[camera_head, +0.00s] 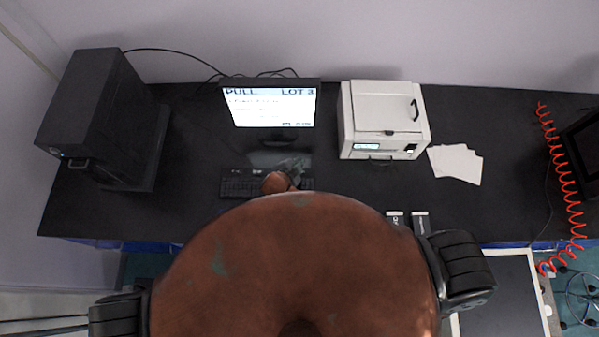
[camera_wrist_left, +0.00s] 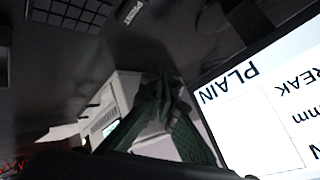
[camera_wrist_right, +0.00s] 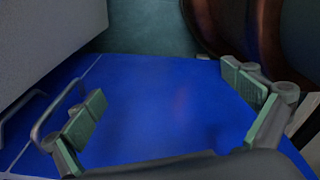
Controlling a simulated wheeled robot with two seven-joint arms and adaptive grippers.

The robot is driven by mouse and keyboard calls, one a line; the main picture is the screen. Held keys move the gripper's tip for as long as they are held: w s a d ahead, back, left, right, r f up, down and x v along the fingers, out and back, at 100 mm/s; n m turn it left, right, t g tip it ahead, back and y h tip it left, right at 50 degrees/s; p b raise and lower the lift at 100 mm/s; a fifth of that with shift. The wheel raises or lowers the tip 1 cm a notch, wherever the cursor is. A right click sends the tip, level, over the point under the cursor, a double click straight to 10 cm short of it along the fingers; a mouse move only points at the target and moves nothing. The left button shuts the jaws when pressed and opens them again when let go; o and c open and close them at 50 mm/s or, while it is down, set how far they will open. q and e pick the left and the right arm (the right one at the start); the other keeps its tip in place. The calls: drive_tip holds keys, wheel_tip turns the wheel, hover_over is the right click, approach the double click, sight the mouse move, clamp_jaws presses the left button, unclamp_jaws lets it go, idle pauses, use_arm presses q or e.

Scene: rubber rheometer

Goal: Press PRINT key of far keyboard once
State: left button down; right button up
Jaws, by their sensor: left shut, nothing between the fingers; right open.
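The far keyboard (camera_head: 240,188) lies on the black bench below the monitor; its right part is largely hidden by my arm. In the left wrist view part of the keyboard (camera_wrist_left: 75,12) shows at the top, with a dark key labelled PRINT (camera_wrist_left: 131,10) at the top edge. My left gripper (camera_head: 294,166) is over the bench between keyboard and monitor. Its green fingers (camera_wrist_left: 168,98) are together and empty, apart from the PRINT key in the picture. Height above the bench is hard to tell. My right gripper (camera_wrist_right: 170,108) is open and empty over a blue surface.
The lit monitor (camera_head: 270,106) stands behind the keyboard. A white printer (camera_head: 385,115) and pale cards (camera_head: 455,163) are to the right, a black tower (camera_head: 95,115) to the left. A red coiled hose (camera_head: 562,180) hangs at right. Bench between tower and keyboard is clear.

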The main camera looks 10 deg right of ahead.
use_arm(q)
wheel_tip(320, 180, down, 6)
drive_tip(key=b, duration=0.6)
drive_tip(key=shift+f, duration=0.2)
drive_tip(key=shift+f+b, duration=0.5)
drive_tip(key=shift+f, duration=0.3)
drive_tip(key=shift+f, duration=0.4)
idle(0.4)
